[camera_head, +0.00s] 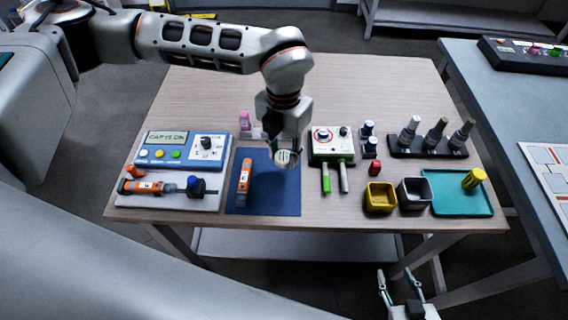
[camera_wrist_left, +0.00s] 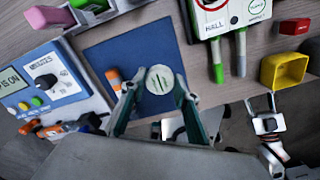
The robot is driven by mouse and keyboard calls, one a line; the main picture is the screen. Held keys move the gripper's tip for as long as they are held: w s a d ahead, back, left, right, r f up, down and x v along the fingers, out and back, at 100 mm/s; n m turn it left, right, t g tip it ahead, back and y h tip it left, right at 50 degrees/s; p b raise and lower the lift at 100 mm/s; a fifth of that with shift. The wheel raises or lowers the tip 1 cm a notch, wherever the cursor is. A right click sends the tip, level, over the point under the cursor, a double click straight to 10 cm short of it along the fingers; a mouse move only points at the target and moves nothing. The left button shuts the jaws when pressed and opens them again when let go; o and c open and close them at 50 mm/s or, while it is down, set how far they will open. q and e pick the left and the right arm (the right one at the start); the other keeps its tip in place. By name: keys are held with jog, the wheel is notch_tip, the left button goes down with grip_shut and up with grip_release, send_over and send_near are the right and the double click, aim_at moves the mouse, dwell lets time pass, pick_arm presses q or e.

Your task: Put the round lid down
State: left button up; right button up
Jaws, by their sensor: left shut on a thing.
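The round lid (camera_head: 286,158) is a small pale disc with dark marks on its face. My left gripper (camera_head: 288,154) is shut on it and holds it over the upper right part of the blue mat (camera_head: 262,207). In the left wrist view, the round lid (camera_wrist_left: 159,80) sits between the two fingertips, with the blue mat (camera_wrist_left: 120,55) behind it. I cannot tell how high it is above the mat. My right gripper (camera_head: 399,276) is open and empty, below the table's front edge. It also shows in the left wrist view (camera_wrist_left: 262,108).
An orange-labelled cylinder (camera_head: 244,182) is on the mat's left part. A blue meter (camera_head: 183,150) stands left, and a white-green box (camera_head: 331,145) with two probes stands right. Farther right are a yellow bin (camera_head: 380,198), a dark bin (camera_head: 414,194) and a teal tray (camera_head: 450,206).

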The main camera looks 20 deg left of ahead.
aim_at(284, 172)
pick_arm(q)
notch_tip(284, 172, down, 5)
jog(key=shift+r, duration=0.1)
dwell(0.3)
jog(key=o, duration=0.8)
jog(key=shift+o, duration=0.2)
